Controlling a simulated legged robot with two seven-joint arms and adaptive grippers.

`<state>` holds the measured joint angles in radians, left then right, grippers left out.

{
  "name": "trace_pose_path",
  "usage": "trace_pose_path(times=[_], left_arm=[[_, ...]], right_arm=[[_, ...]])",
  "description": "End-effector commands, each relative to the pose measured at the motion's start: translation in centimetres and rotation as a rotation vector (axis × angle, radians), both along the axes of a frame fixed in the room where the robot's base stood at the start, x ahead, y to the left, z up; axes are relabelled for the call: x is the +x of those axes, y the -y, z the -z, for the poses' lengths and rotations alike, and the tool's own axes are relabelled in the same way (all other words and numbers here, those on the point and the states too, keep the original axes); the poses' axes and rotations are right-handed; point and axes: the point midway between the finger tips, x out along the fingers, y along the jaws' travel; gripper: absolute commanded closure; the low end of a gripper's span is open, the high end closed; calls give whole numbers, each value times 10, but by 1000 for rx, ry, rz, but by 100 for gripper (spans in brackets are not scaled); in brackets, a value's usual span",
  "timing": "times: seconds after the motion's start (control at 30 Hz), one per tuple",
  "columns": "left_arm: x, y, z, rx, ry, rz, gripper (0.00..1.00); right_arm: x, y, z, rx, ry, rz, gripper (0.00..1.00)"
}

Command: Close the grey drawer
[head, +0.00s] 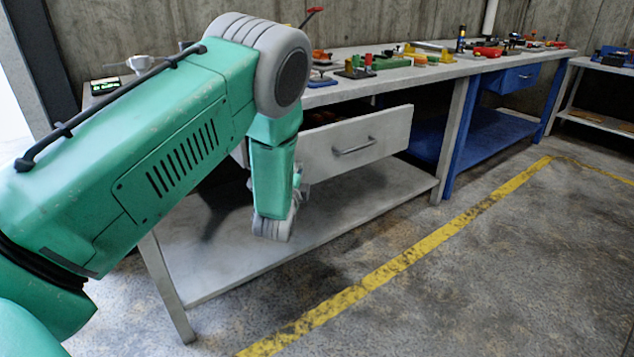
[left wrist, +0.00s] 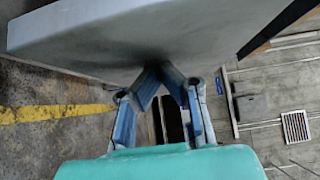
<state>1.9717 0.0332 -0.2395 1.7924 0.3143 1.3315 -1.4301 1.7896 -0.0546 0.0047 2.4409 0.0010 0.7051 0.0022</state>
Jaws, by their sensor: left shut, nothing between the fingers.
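The grey drawer (head: 357,141) sticks out from under the top of the grey workbench, open, with a bar handle (head: 354,147) on its front. My left arm covers the drawer's left part. My left gripper (head: 300,190) is at the drawer's left end, low by its front, mostly hidden behind my wrist. In the left wrist view the left gripper (left wrist: 161,72) is shut and empty. Its fingertips meet at a large grey panel (left wrist: 110,35), apparently the drawer front. I cannot tell whether they touch it. My right gripper is not in view.
The grey workbench top (head: 345,88) holds several tools and coloured parts. Its lower shelf (head: 215,262) is mostly bare. A blue workbench (head: 485,138) with a blue drawer (head: 517,79) stands to the right. The floor in front, with a yellow line (head: 400,262), is clear.

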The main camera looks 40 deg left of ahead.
Motion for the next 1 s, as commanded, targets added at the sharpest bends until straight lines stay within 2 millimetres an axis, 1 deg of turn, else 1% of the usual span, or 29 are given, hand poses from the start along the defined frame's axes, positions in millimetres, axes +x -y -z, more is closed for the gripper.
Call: trace_pose_path(times=[0.03,0.2,0.4,0.5,0.7,1.0], left_arm=[[5,-15,1,3,0,-3,100],[21,-59,2,3,1,-2,100],[37,-103,2,2,0,-2,100],[43,-121,2,2,1,-2,100],[51,-144,2,1,0,-2,100],[56,-156,0,0,1,-3,100]], right_arm=[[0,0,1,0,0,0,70],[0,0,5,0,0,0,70],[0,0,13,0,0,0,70],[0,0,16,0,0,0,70],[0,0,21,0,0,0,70],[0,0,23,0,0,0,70]])
